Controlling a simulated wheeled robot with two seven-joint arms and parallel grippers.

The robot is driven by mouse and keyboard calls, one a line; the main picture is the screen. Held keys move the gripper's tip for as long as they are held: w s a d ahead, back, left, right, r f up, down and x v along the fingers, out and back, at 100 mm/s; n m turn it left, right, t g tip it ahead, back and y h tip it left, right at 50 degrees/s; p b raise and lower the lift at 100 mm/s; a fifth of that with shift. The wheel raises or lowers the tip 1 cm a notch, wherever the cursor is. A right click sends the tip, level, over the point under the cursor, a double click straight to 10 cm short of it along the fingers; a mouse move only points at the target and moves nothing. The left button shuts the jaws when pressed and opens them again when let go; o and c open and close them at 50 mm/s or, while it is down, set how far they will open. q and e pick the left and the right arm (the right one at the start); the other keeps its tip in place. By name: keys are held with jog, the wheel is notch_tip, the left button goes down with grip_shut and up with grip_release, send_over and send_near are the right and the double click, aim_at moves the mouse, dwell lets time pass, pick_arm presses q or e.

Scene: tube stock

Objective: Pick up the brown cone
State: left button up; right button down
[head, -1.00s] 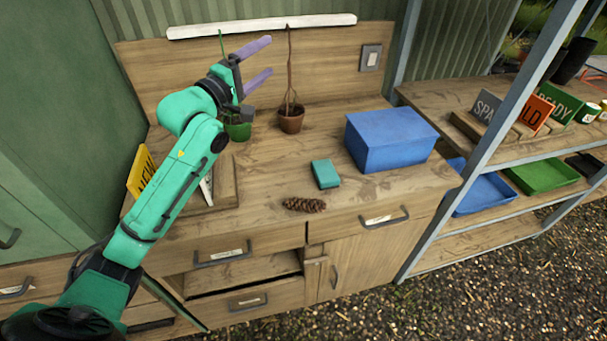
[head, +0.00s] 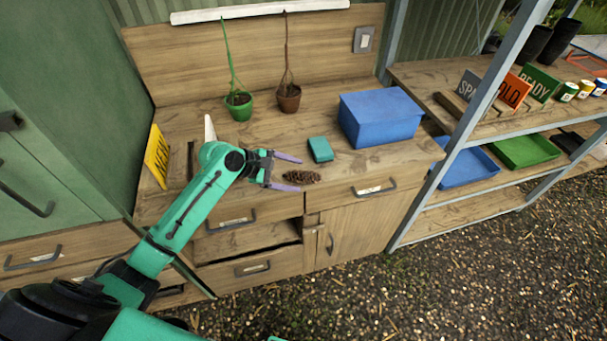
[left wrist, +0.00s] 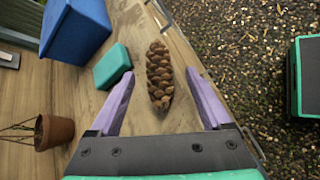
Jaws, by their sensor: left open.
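The brown cone (head: 301,177) is a pine cone lying on the wooden bench top near its front edge. My left gripper (head: 300,174) is open, with purple fingers pointing right toward the cone in the head view. In the left wrist view the cone (left wrist: 160,77) lies between and ahead of the two spread fingers (left wrist: 160,95), apart from both. Whether the fingers are level with it in height is hard to tell. My right gripper is not in view.
A teal box (head: 320,149) lies just behind the cone, close to one finger. A blue box (head: 380,118) stands to the right. Green (head: 239,106) and brown (head: 288,98) plant pots stand at the back.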

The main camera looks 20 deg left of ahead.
aim_at(302, 177)
pick_arm(q)
jog(key=x, duration=0.2)
jog(key=shift+w+d+f, duration=0.1)
jog(key=shift+w+f, duration=0.15)
jog(key=shift+w, duration=0.05)
jog(key=shift+s+r, duration=0.1)
jog(key=shift+s, duration=0.05)
grip_shut()
